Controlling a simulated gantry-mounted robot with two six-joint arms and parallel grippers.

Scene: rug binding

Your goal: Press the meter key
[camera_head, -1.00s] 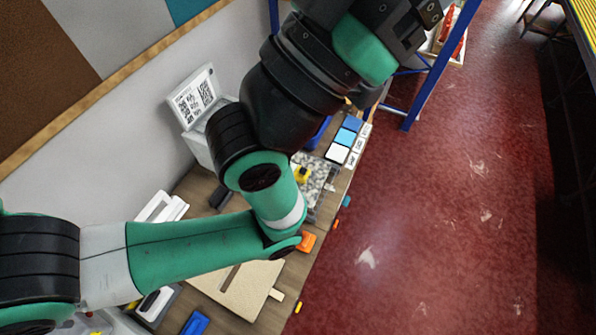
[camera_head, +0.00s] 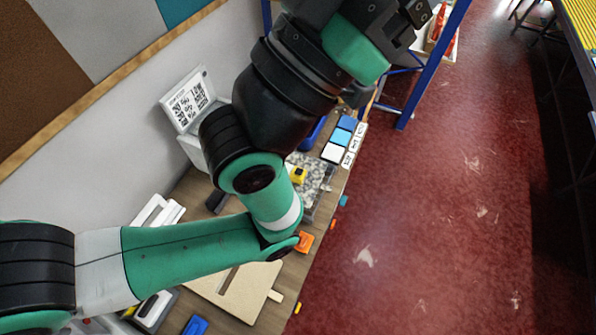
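I cannot make out a meter key in the head view. A white tilted panel (camera_head: 187,101) with printed codes stands at the back of the bench against the wall, on a white box-like base partly hidden by my arm. My green and black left arm comes in from the left, bends over the bench and rises to the top of the picture. Its wrist end is cut off at the top edge, and no gripper fingers show. My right gripper is not in view. The arm hides much of the bench middle.
The wooden bench holds a beige board (camera_head: 232,291), an orange piece (camera_head: 304,242), a yellow item (camera_head: 298,174) on a speckled mat, blue and white tiles (camera_head: 341,138) and a blue item (camera_head: 195,325). A blue post (camera_head: 432,70) stands right; red floor (camera_head: 440,210) is clear.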

